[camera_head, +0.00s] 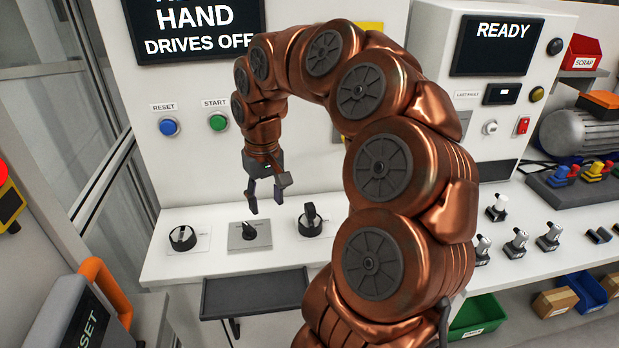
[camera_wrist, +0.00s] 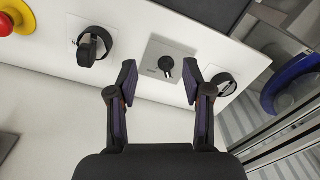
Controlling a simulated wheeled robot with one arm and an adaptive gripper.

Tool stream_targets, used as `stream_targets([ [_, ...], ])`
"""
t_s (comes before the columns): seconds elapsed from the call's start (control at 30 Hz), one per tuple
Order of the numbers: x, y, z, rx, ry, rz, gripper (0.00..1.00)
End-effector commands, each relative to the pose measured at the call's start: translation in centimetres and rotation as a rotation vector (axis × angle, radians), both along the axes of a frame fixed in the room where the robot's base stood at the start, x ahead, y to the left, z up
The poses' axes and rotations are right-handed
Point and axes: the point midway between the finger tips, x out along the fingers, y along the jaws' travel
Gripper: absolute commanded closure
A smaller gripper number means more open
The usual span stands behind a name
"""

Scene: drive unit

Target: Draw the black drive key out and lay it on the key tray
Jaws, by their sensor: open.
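The black drive key (camera_head: 250,229) stands in a square grey plate (camera_head: 236,243) on the white ledge, between two black rotary knobs. In the wrist view, the key (camera_wrist: 166,64) appears between and beyond my two fingertips. My gripper (camera_head: 266,201) is open and empty, pointing down above the ledge, and looks apart from the key. Both fingers also show in the wrist view (camera_wrist: 159,78). The dark, flat key tray (camera_head: 255,308) is at the ledge's front edge and looks empty. Part of the tray shows at the top of the wrist view (camera_wrist: 208,12).
One rotary knob (camera_head: 183,238) is left of the key, another (camera_head: 311,219) to the right. Blue (camera_head: 169,127) and green (camera_head: 218,122) buttons are on the panel behind. A screen (camera_head: 192,28) reads "HAND DRIVES OFF". My arm hides part of the ledge.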

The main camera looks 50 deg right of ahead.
Motion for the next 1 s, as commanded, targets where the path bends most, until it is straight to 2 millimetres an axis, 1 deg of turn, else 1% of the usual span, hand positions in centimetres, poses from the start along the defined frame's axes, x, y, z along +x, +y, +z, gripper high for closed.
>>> stream_targets([
  [0.03,0.7,-2.5,-0.4,0.003,0.001,-0.052,0.5],
  [0.1,1.2,-5.7,-1.0,-0.003,0.0,-0.115,0.5],
  [0.2,1.3,-9.6,-1.8,-0.013,0.003,-0.195,0.5],
  [0.3,1.0,-12.3,-2.6,-0.018,0.014,-0.252,0.5],
  [0.4,0.7,-13.8,-3.1,-0.023,0.018,-0.287,0.5],
  [0.5,0.6,-14.4,-3.4,-0.025,0.021,-0.3,0.5],
  [0.67,0.5,-14.4,-4.5,-0.023,0.024,-0.3,0.5],
  [0.87,0.5,-14.3,-7.3,-0.023,0.023,-0.297,0.5],
  [0.97,0.4,-14.3,-9.2,-0.022,0.025,-0.297,0.5],
  [1.0,0.5,-14.3,-10.3,-0.023,0.025,-0.297,0.5],
])
